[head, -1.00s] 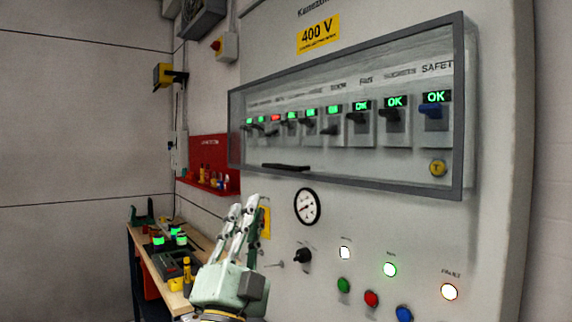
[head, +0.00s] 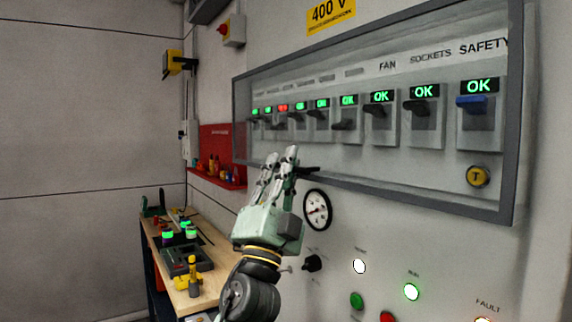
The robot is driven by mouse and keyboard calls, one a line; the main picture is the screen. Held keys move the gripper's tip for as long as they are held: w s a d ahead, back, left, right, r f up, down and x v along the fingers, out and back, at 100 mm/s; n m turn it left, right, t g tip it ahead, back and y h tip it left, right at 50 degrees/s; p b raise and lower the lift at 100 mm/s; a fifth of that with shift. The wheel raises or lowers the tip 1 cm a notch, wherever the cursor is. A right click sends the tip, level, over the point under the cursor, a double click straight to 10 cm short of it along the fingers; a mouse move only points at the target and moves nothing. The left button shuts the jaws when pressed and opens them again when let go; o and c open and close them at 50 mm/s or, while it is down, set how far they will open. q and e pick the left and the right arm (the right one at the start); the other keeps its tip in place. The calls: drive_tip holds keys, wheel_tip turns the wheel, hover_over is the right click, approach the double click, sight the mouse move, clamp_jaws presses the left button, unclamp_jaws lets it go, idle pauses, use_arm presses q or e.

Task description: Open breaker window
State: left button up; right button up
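The breaker window (head: 365,187) is a wide clear pane in a grey frame, shut flat over a row of breakers on the panel. Its dark handle (head: 309,170) is on the lower part, left of the middle; its left part is hidden behind my fingers. My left gripper (head: 280,154) points up in front of the window's lower edge, with its fingertips at the handle in the picture. A gap shows between its fingers and nothing is seen between them. I cannot tell whether it touches the handle. My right gripper is not in view.
Below the window are a round gauge (head: 317,209), a black knob (head: 313,263) and lit buttons (head: 411,292). A workbench (head: 207,292) with tools stands at the left, under a red rack (head: 220,178). A yellow round button (head: 478,176) sits at the window's lower right.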

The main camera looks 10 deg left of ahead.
use_arm(q)
clamp_jaws()
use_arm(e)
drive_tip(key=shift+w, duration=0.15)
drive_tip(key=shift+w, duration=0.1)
